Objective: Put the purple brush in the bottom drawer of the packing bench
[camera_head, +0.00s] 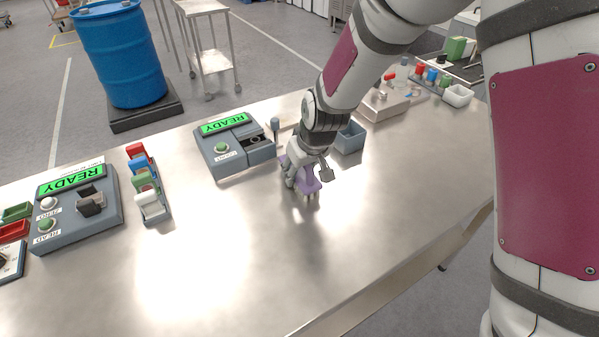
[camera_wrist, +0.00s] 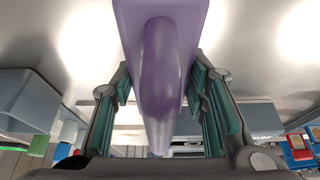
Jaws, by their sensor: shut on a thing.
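The purple brush (camera_head: 308,184) is in my gripper (camera_head: 307,172), above the metal bench top near its middle. In the wrist view the purple brush (camera_wrist: 165,70) fills the upper middle, its handle between the green-padded fingers of my gripper (camera_wrist: 165,100). My gripper is shut on it. A shadow lies on the bench below the brush, which seems held a little above the surface. The packing bench (camera_head: 215,255) shows only its top and front edge; no bottom drawer is in view.
A device with a green READY screen (camera_head: 225,124) stands left of my gripper, and a grey-blue bin (camera_head: 350,138) right behind it. The front middle of the bench is clear.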

